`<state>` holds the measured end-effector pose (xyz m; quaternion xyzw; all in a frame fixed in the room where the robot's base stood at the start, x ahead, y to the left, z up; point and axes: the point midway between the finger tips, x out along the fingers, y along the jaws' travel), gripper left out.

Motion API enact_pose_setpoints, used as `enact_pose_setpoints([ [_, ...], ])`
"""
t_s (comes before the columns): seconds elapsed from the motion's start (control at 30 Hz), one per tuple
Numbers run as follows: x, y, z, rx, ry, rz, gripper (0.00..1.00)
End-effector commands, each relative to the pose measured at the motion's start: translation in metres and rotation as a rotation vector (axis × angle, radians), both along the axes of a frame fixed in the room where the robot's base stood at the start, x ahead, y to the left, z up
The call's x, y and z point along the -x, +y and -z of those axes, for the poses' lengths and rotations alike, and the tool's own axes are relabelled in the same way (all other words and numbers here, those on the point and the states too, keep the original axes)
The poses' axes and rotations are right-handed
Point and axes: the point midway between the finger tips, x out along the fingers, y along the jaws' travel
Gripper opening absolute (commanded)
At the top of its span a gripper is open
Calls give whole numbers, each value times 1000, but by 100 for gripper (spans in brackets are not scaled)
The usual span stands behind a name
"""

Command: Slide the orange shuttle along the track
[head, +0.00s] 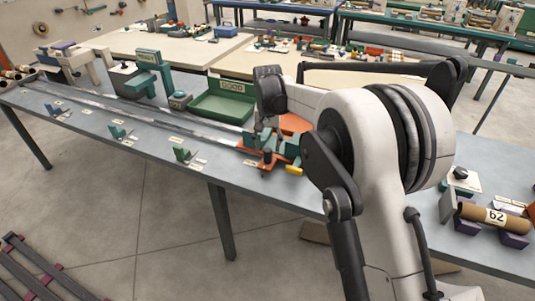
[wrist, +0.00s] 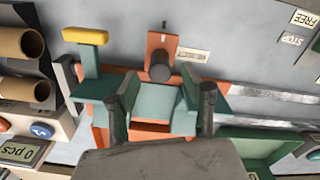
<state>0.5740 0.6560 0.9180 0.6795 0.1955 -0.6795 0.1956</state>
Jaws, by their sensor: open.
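The orange shuttle (head: 266,160) sits at the near right end of the long metal track (head: 150,112) on the grey bench. In the wrist view the shuttle (wrist: 160,42) carries an upright dark knob (wrist: 159,68) and a teal block (wrist: 158,103). My gripper (head: 267,130) is over the shuttle and pointing down. In the wrist view my gripper (wrist: 161,80) is open, its two fingers on either side of the knob's line. I cannot tell whether a finger touches the shuttle. The track (wrist: 265,95) runs off to the right in the wrist view.
A green tray marked GOOD (head: 225,100) stands behind the track. Small green brackets (head: 184,154) stand along its front side. A yellow handle (head: 293,170) is beside the shuttle. A cardboard tube marked 62 (head: 488,217) lies at the right.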

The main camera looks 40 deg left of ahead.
Motion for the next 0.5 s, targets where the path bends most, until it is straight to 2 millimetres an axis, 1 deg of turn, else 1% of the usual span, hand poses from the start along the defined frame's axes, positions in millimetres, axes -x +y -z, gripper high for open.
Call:
enact_pose_setpoints([
  [0.03, 0, 0, 9, 0, 0, 0, 43],
  [0.2, 0, 0, 31, 0, 0, 0, 43],
  [0.33, 0, 0, 39, 0, 0, 0, 43],
  [0.5, 0, 0, 43, 0, 0, 0, 43],
])
